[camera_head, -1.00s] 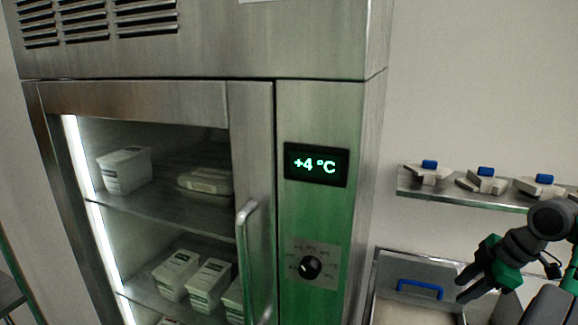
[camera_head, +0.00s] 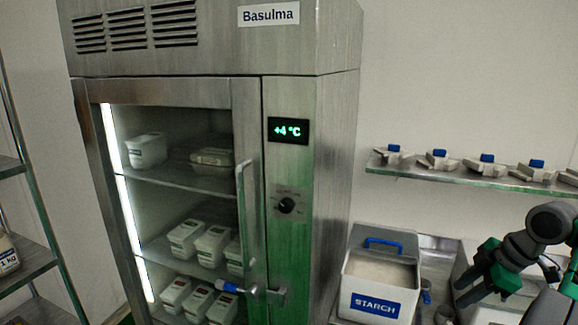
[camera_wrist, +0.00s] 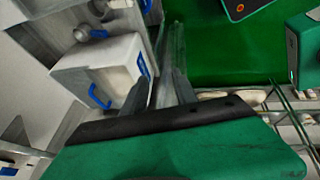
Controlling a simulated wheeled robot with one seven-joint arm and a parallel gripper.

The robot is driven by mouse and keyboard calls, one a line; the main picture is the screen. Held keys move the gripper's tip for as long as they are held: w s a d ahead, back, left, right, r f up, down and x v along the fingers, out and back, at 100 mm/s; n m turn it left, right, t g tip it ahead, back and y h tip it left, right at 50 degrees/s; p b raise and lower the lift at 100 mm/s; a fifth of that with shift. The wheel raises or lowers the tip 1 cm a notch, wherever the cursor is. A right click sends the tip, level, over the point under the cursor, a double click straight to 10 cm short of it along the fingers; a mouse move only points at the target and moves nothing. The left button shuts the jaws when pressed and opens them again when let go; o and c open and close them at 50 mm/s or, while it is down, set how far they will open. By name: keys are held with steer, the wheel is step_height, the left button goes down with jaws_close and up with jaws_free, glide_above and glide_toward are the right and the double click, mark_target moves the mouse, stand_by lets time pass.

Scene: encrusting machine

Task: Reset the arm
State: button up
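My gripper (camera_head: 465,291) is at the lower right of the head view, at the end of my bent dark and green arm. It points left, in front of the counter area beside the starch bin (camera_head: 353,289). In the wrist view my gripper (camera_wrist: 162,82) shows two grey fingers with a gap between them. Nothing is held between the fingers. The bin, white with a blue handle, also shows in the wrist view (camera_wrist: 118,55), beyond the left finger.
A steel refrigerator (camera_head: 332,150) with a glass door and a +4 °C display stands at the centre, holding white tubs. A wall shelf (camera_head: 450,176) with several blue-topped pieces is at the right. A rack (camera_head: 40,262) stands at the left edge.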

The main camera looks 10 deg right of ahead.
steer(key=w+d+f+m, duration=0.1)
steer(key=d+f+m, duration=0.2)
steer(key=f+m, duration=0.55)
steer(key=s+a+f+m+g+h, duration=0.1)
steer(key=s+a+f+m, duration=0.45)
steer(key=m, duration=0.55)
steer(key=s+a+g+h+b, duration=0.1)
steer(key=s+a, duration=0.2)
steer(key=a, duration=0.4)
steer(key=s+a+g+h, duration=0.1)
steer(key=s+a, duration=0.2)
steer(key=a, duration=0.4)
steer(key=w+a+r+n+t, duration=0.1)
steer(key=w+a+r+n, duration=0.1)
steer(key=a, duration=0.6)
steer(key=w+a+r+n+t+b, duration=0.1)
steer(key=a+r+n, duration=0.3)
steer(key=a, duration=0.4)
steer(key=shift+w+a+r+n+t, duration=0.15)
steer(key=shift+w+r+n+t, duration=0.2)
steer(key=shift+w+n+t, duration=0.35)
